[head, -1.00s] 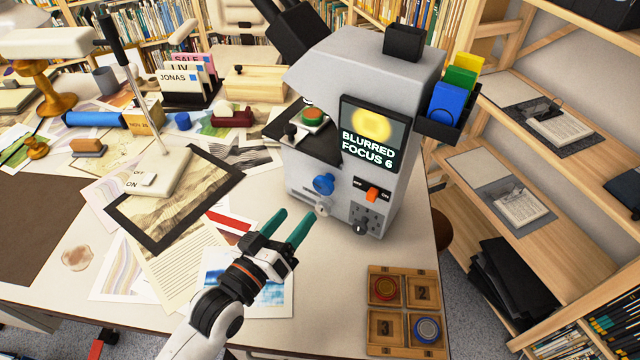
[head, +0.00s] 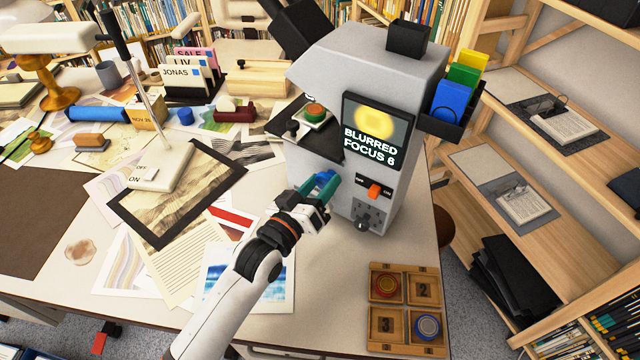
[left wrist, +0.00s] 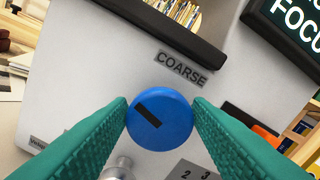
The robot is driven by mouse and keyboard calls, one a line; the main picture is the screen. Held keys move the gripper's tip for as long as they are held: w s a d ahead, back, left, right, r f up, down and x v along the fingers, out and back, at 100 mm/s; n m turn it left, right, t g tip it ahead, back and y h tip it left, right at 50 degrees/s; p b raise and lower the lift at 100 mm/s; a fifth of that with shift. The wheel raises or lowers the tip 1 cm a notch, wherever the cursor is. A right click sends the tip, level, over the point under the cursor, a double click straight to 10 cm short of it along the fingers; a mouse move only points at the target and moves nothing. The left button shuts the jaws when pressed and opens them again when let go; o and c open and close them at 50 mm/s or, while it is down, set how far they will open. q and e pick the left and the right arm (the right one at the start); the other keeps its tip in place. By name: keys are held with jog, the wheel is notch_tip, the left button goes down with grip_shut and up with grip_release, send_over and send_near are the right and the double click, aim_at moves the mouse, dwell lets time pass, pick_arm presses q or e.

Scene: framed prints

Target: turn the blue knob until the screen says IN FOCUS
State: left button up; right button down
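The blue knob (left wrist: 160,116) is round with a slanted dark mark, under a COARSE label on the grey machine (head: 372,75). My left gripper (head: 328,182) is at the machine's front, its green fingers on either side of the knob. In the left wrist view my left gripper (left wrist: 160,114) has both fingertips against the knob's edges, with no gap to see. In the head view the fingers mostly hide the knob. The screen (head: 373,130) shows a yellow blurred disc and reads BLURRED FOCUS 6. My right gripper is out of view.
A silver knob (left wrist: 118,168) sits just below the blue one. An orange switch (head: 375,190) and a dark dial (head: 363,224) are to the right. Prints (head: 178,195) cover the table at left; a wooden tray (head: 405,283) stands at front right.

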pick_arm(q)
jog(key=c, duration=0.5)
jog(key=m+p, duration=0.2)
jog(key=m, duration=0.1)
jog(key=shift+r+p, duration=0.2)
jog(key=shift+p, duration=0.2)
jog(key=m+p, duration=0.1)
jog(key=m, duration=0.2)
jog(key=shift+s+d+f+m+p, duration=0.1)
jog(key=shift+m+p, duration=0.5)
jog(key=shift+m, duration=0.5)
jog(key=o, duration=0.9)
